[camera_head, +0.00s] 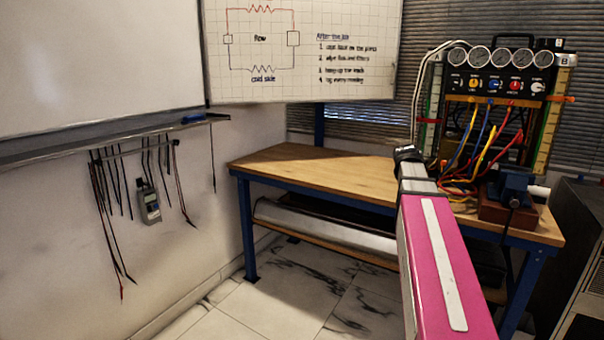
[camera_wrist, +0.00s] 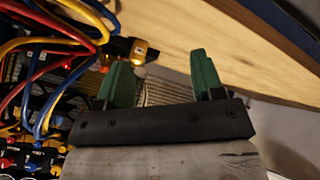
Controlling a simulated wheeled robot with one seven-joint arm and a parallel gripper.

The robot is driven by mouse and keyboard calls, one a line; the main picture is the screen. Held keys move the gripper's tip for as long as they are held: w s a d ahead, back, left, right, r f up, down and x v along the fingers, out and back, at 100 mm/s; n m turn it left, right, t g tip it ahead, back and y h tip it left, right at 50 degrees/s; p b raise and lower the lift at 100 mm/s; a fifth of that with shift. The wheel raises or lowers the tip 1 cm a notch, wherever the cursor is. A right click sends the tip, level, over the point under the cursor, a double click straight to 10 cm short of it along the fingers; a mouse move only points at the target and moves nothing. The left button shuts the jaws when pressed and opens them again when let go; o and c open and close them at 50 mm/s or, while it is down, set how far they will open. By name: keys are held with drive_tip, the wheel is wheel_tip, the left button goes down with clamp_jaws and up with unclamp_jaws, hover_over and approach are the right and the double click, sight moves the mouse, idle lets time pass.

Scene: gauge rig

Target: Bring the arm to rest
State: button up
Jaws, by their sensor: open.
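My gripper (camera_wrist: 162,80) shows in the wrist view with its two green fingers spread apart and nothing between them. In the head view my pink arm (camera_head: 440,265) reaches up from the lower right toward the bench, and its dark far end (camera_head: 408,154) overlaps the bench top in the picture. The fingers cannot be made out there. In the wrist view, coloured hoses (camera_wrist: 62,45) and a small yellow-and-black fitting (camera_wrist: 140,51) lie just beyond the left finger. I cannot tell whether they touch it.
A gauge panel (camera_head: 495,84) with several dials and hoses stands on the wooden bench (camera_head: 320,172) at right. A blue vise (camera_head: 513,186) sits near the bench's right front. A handheld meter (camera_head: 149,206) and leads hang on the left wall. The marble floor (camera_head: 290,290) before the bench is clear.

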drive_tip(key=s+a+f+g+y, duration=0.1)
drive_tip(key=s+a+f+g, duration=0.1)
drive_tip(key=s+a+f, duration=0.5)
drive_tip(key=s+a+f+g+y, duration=0.2)
drive_tip(key=s+a+f, duration=0.5)
drive_tip(key=f, duration=0.8)
drive_tip(key=s+a+f+g+y, duration=0.1)
drive_tip(key=s+a+f+g, duration=0.1)
drive_tip(key=s+a+f, duration=0.4)
wheel_tip(320, 180, down, 6)
drive_tip(key=shift+s+a+r+g+y, duration=0.25)
drive_tip(key=shift+s+a+g+y, duration=0.15)
drive_tip(key=shift+s, duration=0.1)
idle(2.2)
